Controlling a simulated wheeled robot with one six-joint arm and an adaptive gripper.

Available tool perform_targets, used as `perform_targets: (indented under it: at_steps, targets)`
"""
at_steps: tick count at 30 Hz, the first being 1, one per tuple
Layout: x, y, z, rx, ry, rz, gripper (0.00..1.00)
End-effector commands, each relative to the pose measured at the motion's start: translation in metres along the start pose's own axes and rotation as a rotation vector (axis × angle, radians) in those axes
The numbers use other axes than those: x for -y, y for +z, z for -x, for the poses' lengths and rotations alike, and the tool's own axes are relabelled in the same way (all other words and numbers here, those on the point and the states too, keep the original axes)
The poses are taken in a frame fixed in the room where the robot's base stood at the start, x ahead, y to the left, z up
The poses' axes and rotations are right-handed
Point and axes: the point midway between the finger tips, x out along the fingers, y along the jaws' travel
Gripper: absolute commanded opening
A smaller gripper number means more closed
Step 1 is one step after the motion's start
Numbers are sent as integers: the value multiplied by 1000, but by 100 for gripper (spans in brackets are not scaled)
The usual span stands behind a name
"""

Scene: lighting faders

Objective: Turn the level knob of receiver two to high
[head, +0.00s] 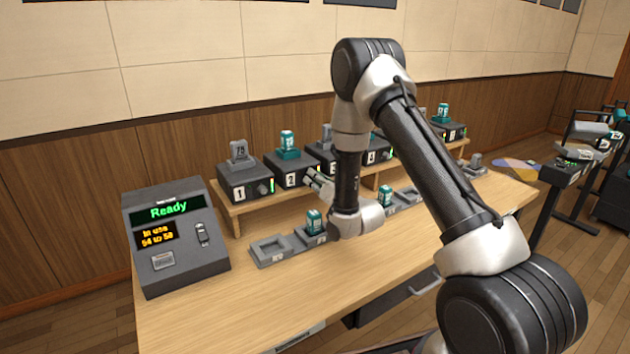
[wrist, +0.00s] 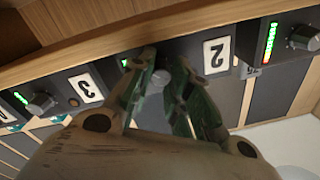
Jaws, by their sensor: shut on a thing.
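Receiver two (head: 291,180) is a dark box with a white "2" label, on the wooden shelf, with a teal unit on top. In the wrist view, which is upside down, its "2" label (wrist: 217,56) is right of my gripper. My gripper (head: 316,182) reaches the front of receiver two. In the wrist view my gripper (wrist: 160,78) has its two fingers on either side of the round grey level knob (wrist: 160,78), shut on it. The knob's pointer is hidden. A green level light (wrist: 125,62) shows partly past the left finger.
Receiver one (head: 244,187) stands left and receiver three (wrist: 62,92) on the other side, close by. A console (head: 175,235) reading "Ready" stands at the table's left end. Charging trays (head: 271,250) sit in front of the shelf. The table's front (head: 215,310) is bare.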

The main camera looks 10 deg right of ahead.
Motion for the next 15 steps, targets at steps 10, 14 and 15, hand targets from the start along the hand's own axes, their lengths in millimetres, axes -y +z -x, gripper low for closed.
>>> perform_targets:
  at_steps: [10,14,15]
  targets:
    - [0,-2,0,-4,0,1,42]
    - [0,-1,0,-2,1,1,42]
    - [0,-1,0,-1,1,1,42]
